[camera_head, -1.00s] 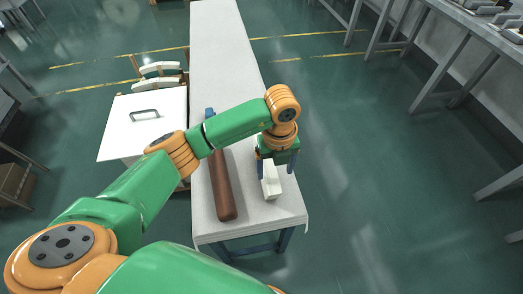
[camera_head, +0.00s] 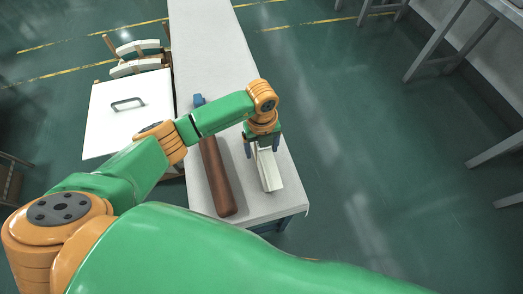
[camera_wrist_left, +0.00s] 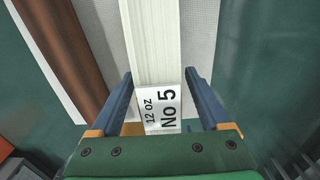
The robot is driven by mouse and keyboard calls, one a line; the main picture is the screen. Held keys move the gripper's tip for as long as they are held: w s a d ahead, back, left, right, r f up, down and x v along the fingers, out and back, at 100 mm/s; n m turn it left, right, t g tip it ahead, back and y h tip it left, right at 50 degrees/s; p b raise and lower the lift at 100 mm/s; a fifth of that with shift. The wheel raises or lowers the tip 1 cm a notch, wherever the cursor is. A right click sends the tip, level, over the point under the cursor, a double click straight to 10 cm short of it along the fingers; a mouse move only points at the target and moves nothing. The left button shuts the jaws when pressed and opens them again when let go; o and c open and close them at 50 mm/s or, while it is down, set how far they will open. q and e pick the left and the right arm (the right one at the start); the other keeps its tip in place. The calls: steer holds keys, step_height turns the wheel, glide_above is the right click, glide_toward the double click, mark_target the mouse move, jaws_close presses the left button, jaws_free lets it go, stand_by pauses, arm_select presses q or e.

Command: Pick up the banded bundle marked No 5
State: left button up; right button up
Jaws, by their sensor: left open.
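The banded bundle (camera_head: 269,172) is a long pale stack lying lengthwise on the table near its front end. In the left wrist view the bundle (camera_wrist_left: 152,40) runs away from me, and its white band (camera_wrist_left: 160,110) reads "No 5" and "12 oz". My left gripper (camera_head: 262,146) is over the bundle's far part, pointing down. In the left wrist view my left gripper (camera_wrist_left: 159,78) is open, with one blue finger on each side of the bundle and visible gaps. I cannot tell how far down the fingers reach. My right gripper is not in view.
A brown cylinder (camera_head: 217,180) with a blue end lies left of the bundle on the long pale table (camera_head: 205,60). A white-topped cart (camera_head: 128,120) with a handle stands left of the table. Green floor is open to the right.

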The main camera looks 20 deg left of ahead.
arm_select(q)
jaws_close()
stand_by(1.4)
